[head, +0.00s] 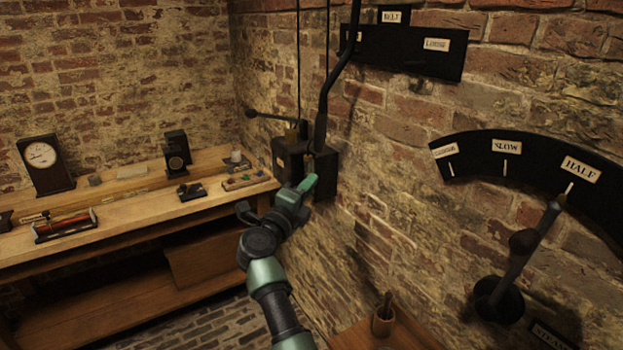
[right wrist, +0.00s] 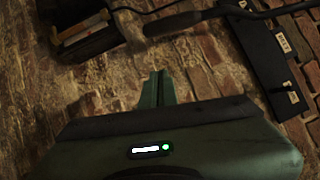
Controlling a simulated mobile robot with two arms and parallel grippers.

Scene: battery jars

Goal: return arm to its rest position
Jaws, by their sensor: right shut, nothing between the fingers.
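My right arm (head: 268,285) reaches up from the bottom middle of the head view. Its green right gripper (head: 307,184) is in front of the black wall box (head: 290,158) and the lower part of the black lever rod (head: 321,125). The gripper is shut and empty. I cannot tell from the head view whether it touches the box. In the right wrist view the closed fingers (right wrist: 157,88) point at bare brick, with the dark lever (right wrist: 205,18) apart from them above. My left gripper is not in view.
A wooden bench (head: 120,222) along the left holds a clock (head: 46,164), a red coil (head: 65,226) and small items. A steam lever (head: 525,243) stands out on the right wall under a labelled arc plate (head: 500,146). A small table (head: 350,337) with a cup (head: 383,321) is below.

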